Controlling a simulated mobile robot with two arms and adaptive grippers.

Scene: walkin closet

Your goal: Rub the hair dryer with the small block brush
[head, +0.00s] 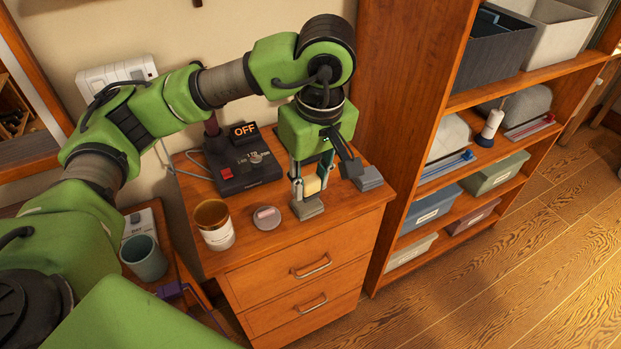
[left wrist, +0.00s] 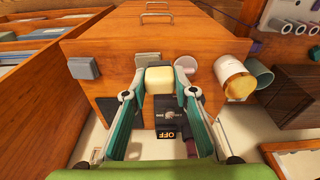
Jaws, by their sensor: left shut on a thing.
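My left gripper (head: 311,190) points down over the top of a wooden drawer cabinet. It is shut on a small cream block (head: 313,185), which I take to be the small block brush. The block also shows between the fingertips in the left wrist view (left wrist: 159,80). Any bristles are hidden or too small to tell. I cannot make out a clear hair dryer shape in either view. A black device (head: 243,172) with a red switch and an "OFF" sign (head: 243,130) stands behind and left of the gripper. My right gripper is not in view.
A grey block (head: 308,209) lies just below the gripper, another grey block (head: 369,179) to its right. A round tin (head: 268,218) and a brown-rimmed cup (head: 214,226) stand left. A blue-grey cup (head: 144,260) is lower left. A shelf unit (head: 410,225) rises at right.

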